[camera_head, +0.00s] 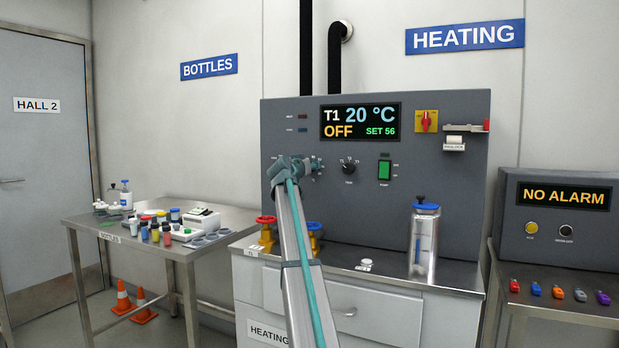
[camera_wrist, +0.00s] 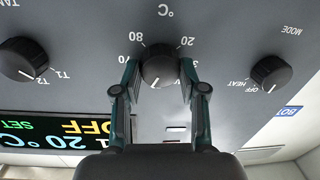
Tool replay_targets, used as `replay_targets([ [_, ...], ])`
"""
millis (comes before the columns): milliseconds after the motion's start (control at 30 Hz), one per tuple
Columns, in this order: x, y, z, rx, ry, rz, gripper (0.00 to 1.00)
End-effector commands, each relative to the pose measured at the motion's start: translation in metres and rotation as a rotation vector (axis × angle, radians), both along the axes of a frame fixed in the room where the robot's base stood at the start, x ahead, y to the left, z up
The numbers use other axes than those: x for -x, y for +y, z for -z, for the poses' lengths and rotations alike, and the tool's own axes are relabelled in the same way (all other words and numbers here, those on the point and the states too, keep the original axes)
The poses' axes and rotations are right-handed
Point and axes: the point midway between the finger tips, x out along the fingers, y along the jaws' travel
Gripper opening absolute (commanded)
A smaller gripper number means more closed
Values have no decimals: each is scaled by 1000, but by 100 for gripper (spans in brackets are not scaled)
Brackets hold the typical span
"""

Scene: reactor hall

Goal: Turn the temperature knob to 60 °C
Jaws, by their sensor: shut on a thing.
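The temperature knob (camera_wrist: 159,66) is a round black knob with a white pointer line, on the grey heating panel (camera_head: 440,200). In the wrist view it sits between the two fingers of my gripper (camera_wrist: 160,73), which is shut on it. The scale appears upside down, with 20, 30, 70 and 80 readable around the knob. The pointer is toward the picture's bottom, slightly left; the numbers there are hidden. In the head view my gripper (camera_head: 302,168) covers most of the knob. The display (camera_head: 360,122) reads T1, 20 °C, OFF and SET 56.
The mode knob (camera_wrist: 270,74) and the tank knob (camera_wrist: 22,59) flank the temperature knob. A green pump switch (camera_head: 384,170) and a red-yellow switch (camera_head: 426,121) are farther right on the panel. A metal flask (camera_head: 424,245) and valves with red (camera_head: 266,220) and blue handles stand below.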

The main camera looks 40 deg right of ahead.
Motion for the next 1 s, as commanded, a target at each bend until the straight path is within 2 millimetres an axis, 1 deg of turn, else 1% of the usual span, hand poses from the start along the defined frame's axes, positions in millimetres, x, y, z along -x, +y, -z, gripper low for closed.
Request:
replay_targets([
  [33, 0, -1, 5, -18, -36, 1, 7],
  [300, 0, -1, 4, -104, -204, 0, 7],
  [500, 1, -1, 3, -141, -278, 0, 7],
  [1000, 1, -1, 1, -160, -312, 1, 7],
])
